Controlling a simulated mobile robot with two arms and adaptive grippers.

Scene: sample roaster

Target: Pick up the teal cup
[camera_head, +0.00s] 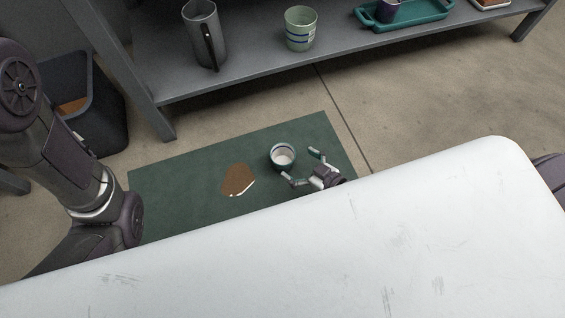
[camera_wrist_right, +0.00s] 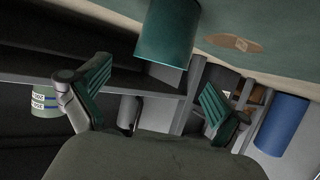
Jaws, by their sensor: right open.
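The teal cup (camera_head: 283,158) stands upright on the dark green mat (camera_head: 170,187) on the floor, its pale inside facing up. It also shows at the top of the right wrist view (camera_wrist_right: 168,36), where the picture appears upside down. My right gripper (camera_head: 301,166) is open and low over the mat, at the cup's lower right in the head view. Its two fingers (camera_wrist_right: 155,78) are spread, with the cup ahead of them and nothing held. My left arm comes in at the left; its gripper is hidden from view.
A brown patch with a pale edge (camera_head: 238,180) lies on the mat left of the cup. A grey shelf (camera_head: 240,72) behind holds a dark jug (camera_head: 204,38), a pale green striped cup (camera_head: 300,30) and a teal tray (camera_head: 425,20). A dark bin (camera_head: 103,115) stands at left.

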